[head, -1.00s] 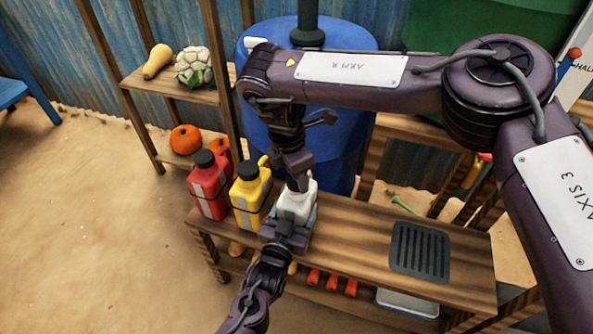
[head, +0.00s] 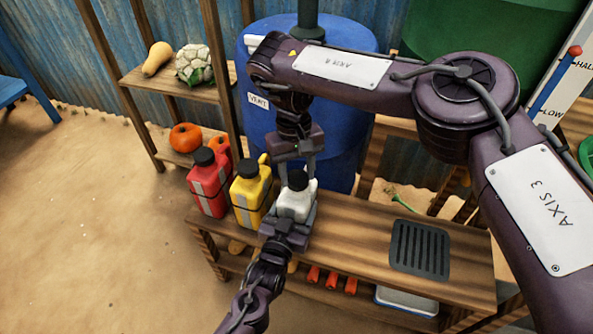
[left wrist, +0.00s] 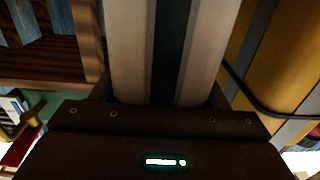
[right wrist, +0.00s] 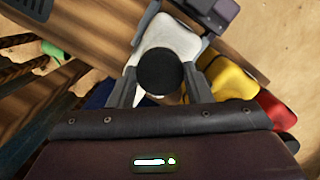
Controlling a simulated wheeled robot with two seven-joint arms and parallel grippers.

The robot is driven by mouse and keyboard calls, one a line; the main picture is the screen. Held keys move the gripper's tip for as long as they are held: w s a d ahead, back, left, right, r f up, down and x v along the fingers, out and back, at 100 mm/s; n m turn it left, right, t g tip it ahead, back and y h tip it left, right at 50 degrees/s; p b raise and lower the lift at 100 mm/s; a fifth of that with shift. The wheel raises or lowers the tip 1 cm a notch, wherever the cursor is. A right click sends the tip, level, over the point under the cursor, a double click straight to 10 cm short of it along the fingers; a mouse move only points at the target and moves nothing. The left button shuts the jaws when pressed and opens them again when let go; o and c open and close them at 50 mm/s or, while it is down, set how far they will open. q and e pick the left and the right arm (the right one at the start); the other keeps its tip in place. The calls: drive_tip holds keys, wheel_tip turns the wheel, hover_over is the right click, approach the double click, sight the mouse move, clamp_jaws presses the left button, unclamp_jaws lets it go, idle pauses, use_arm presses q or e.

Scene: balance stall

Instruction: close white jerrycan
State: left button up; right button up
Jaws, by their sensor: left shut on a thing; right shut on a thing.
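The white jerrycan (head: 293,206) stands upright on the wooden bench, with a black cap (head: 297,180) at its top. My left gripper (head: 289,222) is shut around the jerrycan's body from the front; in the left wrist view the pale body with a dark band (left wrist: 172,50) fills the space between the jaws. My right gripper (head: 297,168) points down from above and is shut on the black cap. In the right wrist view the cap (right wrist: 160,71) lies between the two fingers, over the white jerrycan (right wrist: 170,38). The cap hides the neck, so I cannot tell how tightly it sits.
A yellow jerrycan (head: 250,192) and a red jerrycan (head: 208,184), both with black caps, stand close left of the white one. A dark slotted plate (head: 420,248) lies on the bench (head: 350,238) to the right. A blue barrel (head: 343,140) stands behind.

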drive_tip(key=m, duration=0.4)
drive_tip(key=shift+d+m+y, duration=0.1)
drive_tip(key=shift+m+y, duration=0.3)
drive_tip(key=m, duration=0.5)
drive_tip(key=shift+y, duration=0.3)
drive_tip(key=o, duration=1)
drive_tip(key=shift+c, duration=0.3)
